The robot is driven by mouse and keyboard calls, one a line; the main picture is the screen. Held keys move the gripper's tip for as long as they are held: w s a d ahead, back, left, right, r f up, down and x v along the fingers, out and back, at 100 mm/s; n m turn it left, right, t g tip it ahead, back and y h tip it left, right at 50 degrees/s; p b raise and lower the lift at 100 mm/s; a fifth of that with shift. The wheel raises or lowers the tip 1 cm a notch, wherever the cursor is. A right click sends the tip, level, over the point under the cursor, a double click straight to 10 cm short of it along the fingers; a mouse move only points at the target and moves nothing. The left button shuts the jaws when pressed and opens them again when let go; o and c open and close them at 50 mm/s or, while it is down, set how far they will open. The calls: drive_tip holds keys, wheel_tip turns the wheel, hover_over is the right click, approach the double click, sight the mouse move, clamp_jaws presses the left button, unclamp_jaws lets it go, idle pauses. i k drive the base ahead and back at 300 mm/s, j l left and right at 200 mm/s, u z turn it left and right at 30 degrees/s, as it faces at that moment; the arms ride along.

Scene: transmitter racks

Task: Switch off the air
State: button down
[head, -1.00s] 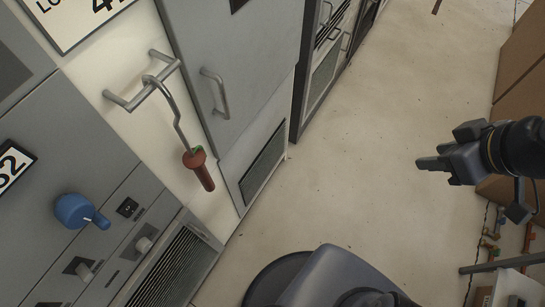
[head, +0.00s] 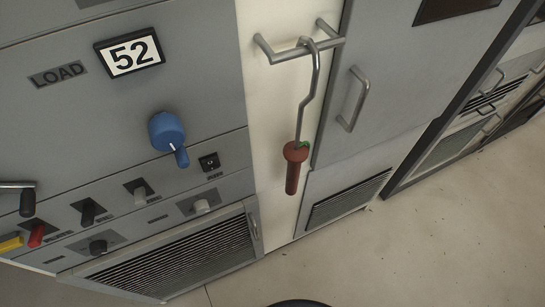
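A grey rack panel marked "LOAD" and "52" carries several controls, and I cannot read which one is labelled air. A blue rotary knob (head: 167,132) with a lever points down and right. A dark-tipped crank (head: 27,203) is cut by the left edge. My gripper is not in view now.
A hooked rod with a red-brown handle (head: 292,177) hangs from a metal rail (head: 300,48) right of the panel. A grey door with a handle (head: 354,99) stands beside it. Vent grilles (head: 180,262) are low. The floor (head: 430,240) at right is clear.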

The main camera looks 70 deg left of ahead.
sight(211, 162)
drive_tip(key=l+u, duration=0.15)
drive_tip(key=u, duration=2.1)
